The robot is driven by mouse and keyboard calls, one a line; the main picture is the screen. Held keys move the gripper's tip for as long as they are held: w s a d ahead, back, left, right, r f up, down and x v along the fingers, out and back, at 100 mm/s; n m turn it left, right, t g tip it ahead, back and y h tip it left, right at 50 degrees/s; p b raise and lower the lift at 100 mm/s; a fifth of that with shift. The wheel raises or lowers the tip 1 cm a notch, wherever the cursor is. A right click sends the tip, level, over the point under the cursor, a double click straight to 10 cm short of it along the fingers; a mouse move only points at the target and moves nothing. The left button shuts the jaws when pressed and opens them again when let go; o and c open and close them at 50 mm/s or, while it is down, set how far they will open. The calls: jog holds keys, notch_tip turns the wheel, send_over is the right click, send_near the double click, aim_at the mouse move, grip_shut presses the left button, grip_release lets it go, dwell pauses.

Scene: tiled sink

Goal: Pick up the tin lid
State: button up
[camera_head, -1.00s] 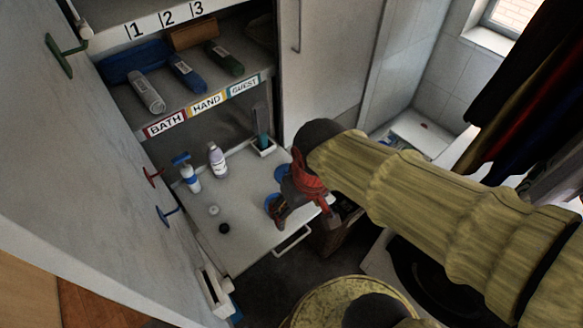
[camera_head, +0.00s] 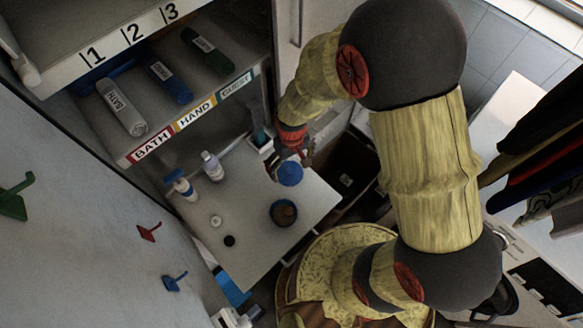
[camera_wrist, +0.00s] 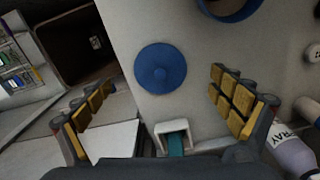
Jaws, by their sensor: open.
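The tin lid is a round blue disc with a small central knob (camera_wrist: 160,68). It lies on the pale counter, and in the head view the lid (camera_head: 290,174) is just in front of my gripper (camera_head: 291,153). In the wrist view my gripper (camera_wrist: 163,97) is open, with yellow-padded fingers spread left and right. The lid lies between and beyond the fingers, touched by neither. The open blue-rimmed tin (camera_head: 284,213) stands apart from the lid, toward the front, and its rim shows at the top of the wrist view (camera_wrist: 230,14).
A white holder with a teal item (camera_wrist: 174,138) stands near the lid. A white round item (camera_head: 216,221) and a black one (camera_head: 230,241) lie near the left edge. A labelled towel shelf (camera_head: 190,117) is above.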

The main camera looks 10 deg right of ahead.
aim_at(290, 171)
jog(key=shift+w+f, duration=0.2)
jog(key=shift+f, duration=0.4)
jog(key=shift+w+f, duration=0.2)
jog(key=shift+f, duration=0.35)
jog(key=shift+w+a+f+b, duration=0.1)
jog(key=shift+f+b, duration=0.1)
jog(key=shift+f, duration=0.95)
jog(key=shift+w+a+f+b, duration=0.1)
jog(key=shift+f+b, duration=0.05)
jog(key=shift+f, duration=0.95)
jog(key=shift+c, duration=0.8)
jog(key=shift+s, duration=0.1)
jog(key=c, duration=0.9)
jog(key=shift+c, duration=1)
jog(key=shift+s, duration=0.1)
jog(key=shift+c, duration=0.3)
